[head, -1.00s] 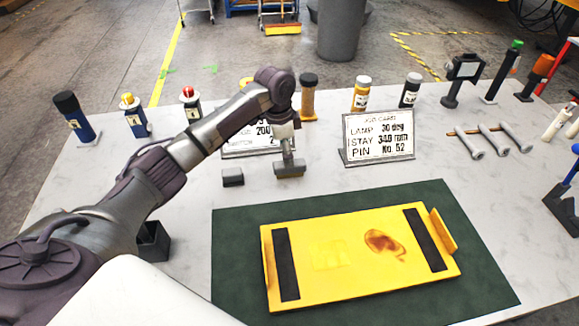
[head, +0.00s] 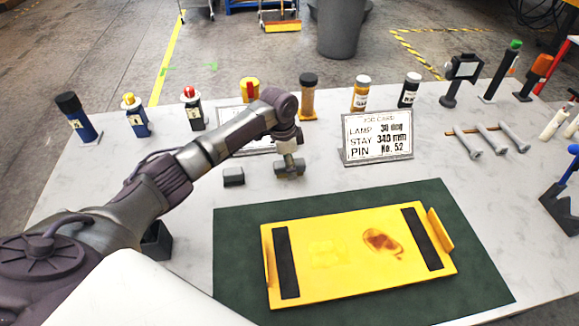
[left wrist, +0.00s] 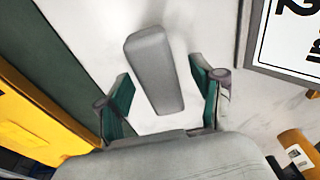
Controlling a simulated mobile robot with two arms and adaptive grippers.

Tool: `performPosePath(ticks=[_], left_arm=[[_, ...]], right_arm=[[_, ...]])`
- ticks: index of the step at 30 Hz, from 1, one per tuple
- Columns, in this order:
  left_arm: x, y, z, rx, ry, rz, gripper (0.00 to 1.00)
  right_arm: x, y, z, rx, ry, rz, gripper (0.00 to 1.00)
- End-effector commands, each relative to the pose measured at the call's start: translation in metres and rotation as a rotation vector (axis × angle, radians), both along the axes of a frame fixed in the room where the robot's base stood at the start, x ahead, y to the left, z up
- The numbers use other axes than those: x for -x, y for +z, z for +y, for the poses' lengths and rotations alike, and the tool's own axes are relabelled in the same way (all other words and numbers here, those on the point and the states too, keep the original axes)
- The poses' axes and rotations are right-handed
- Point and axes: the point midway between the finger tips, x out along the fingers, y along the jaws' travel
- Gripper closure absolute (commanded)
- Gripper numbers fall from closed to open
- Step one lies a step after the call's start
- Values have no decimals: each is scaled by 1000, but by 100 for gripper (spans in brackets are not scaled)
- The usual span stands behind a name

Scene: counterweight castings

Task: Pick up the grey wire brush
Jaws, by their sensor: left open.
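The grey wire brush (left wrist: 155,70) shows in the left wrist view as a long, smooth grey block on the pale bench top, lying lengthwise between my fingers. Its underside and any bristles are hidden. My left gripper (left wrist: 160,98) is open, with one green-lined finger on each side of the brush and a visible gap to each. In the head view, my left gripper (head: 289,168) is low over the bench, left of the job card, and mostly covers the brush. My right gripper is not in view.
The job card (head: 377,136) stands close to the right of the gripper. The dark green mat (head: 235,230) with a yellow plate (head: 345,285) lies in front. A small dark block (head: 233,177) sits to the left. Several bottles and lamps line the back.

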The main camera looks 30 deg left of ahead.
Motion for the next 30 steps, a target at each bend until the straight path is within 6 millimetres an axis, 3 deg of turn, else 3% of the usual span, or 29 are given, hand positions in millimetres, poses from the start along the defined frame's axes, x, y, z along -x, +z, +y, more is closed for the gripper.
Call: performPosePath(ticks=[11, 23, 30], left_arm=[[0, -2, 0, 0, 0, 0, 33], [0, -2, 0, 0, 0, 0, 97], [0, -1, 0, 1, 0, -1, 100]], right_arm=[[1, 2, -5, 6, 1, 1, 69], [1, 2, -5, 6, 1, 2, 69], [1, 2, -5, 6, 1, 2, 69]])
